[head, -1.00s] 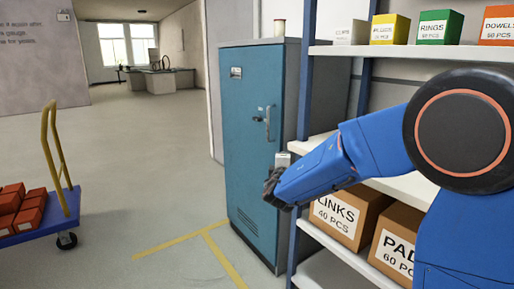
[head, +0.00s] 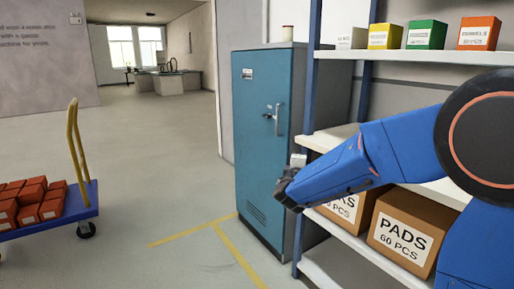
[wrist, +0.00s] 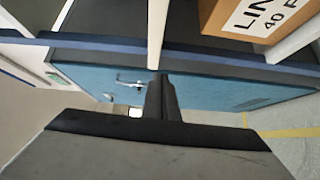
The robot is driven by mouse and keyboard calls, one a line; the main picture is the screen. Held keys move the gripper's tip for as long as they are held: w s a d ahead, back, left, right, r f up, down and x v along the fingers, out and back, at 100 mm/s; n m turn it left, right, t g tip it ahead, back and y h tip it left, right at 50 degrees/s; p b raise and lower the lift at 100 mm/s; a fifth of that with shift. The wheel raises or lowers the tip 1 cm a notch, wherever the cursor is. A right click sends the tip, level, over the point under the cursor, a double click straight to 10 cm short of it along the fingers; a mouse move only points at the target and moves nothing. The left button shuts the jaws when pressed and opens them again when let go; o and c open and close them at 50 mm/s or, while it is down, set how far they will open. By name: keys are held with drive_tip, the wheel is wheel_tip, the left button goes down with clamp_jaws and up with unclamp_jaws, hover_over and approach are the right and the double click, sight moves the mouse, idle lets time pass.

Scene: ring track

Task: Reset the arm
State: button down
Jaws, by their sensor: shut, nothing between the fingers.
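My arm is blue and reaches in from the right in the head view. My gripper (head: 284,192) is at its end, dark, in front of the lower right part of the blue cabinet (head: 262,150) and beside the shelf edge. The fingers show side by side in the wrist view (wrist: 161,98), shut with nothing between them. The cabinet door, with its handle, lies beyond the fingers in the wrist view (wrist: 200,88). The gap between gripper and cabinet cannot be judged exactly.
A shelf rack (head: 311,100) stands close on the right, with a PADS carton (head: 405,232) and another carton partly behind my arm. Small coloured boxes sit on its top shelf. A blue cart (head: 92,205) with red boxes stands at left. The floor between is clear.

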drive_tip(key=s+d+r+m+g+h, duration=0.1)
drive_tip(key=s+d+m+g+h, duration=0.15)
drive_tip(key=s+d, duration=0.35)
drive_tip(key=s+d+m+g+h, duration=0.2)
drive_tip(key=s+d+m, duration=0.15)
drive_tip(key=d, duration=0.45)
drive_tip(key=s+d+f+m+g, duration=0.2)
drive_tip(key=s+d, duration=0.2)
drive_tip(key=s, duration=0.3)
drive_tip(key=s+d+f+m+g, duration=0.1)
drive_tip(key=s+d+m+g, duration=0.15)
drive_tip(key=s+d, duration=0.4)
drive_tip(key=s+a+f+m+g+y, duration=0.1)
drive_tip(key=s+a+f+y, duration=0.2)
drive_tip(key=s, duration=0.5)
drive_tip(key=s+a+f+m+g+y, duration=0.1)
drive_tip(key=s+a+f+m+y, duration=0.1)
drive_tip(key=s, duration=0.6)
drive_tip(key=s+a+f+m+g+y, duration=0.1)
drive_tip(key=s+a+f+y, duration=0.3)
drive_tip(key=s, duration=0.5)
drive_tip(key=shift+a, duration=1.25)
